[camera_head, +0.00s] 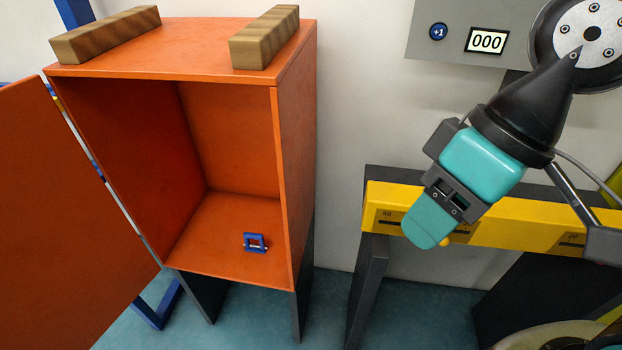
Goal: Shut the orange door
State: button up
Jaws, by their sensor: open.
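The orange door (65,205) hangs at the left of an orange cabinet (297,150) and is swung wide open, partly cut off by the left picture edge. Its hinge side runs along the cabinet's left front edge. The cabinet's front is open and I see its inside. My gripper (430,225), with a teal and black body, is at the right, apart from the cabinet and the door. It is open and points down and left; only one teal finger shows clearly. I see nothing held in it.
A small blue frame-like object (255,242) lies on the cabinet floor. Two wooden blocks (105,36) (265,38) rest on its top. A yellow beam (520,225) on dark supports stands behind my gripper. A grey panel (450,35) with a counter reading 000 is on the wall.

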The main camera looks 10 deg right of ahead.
aim_at(72, 262)
jog(key=u, duration=3.25)
jog(key=i, duration=3.15)
jog(key=z, duration=3.2)
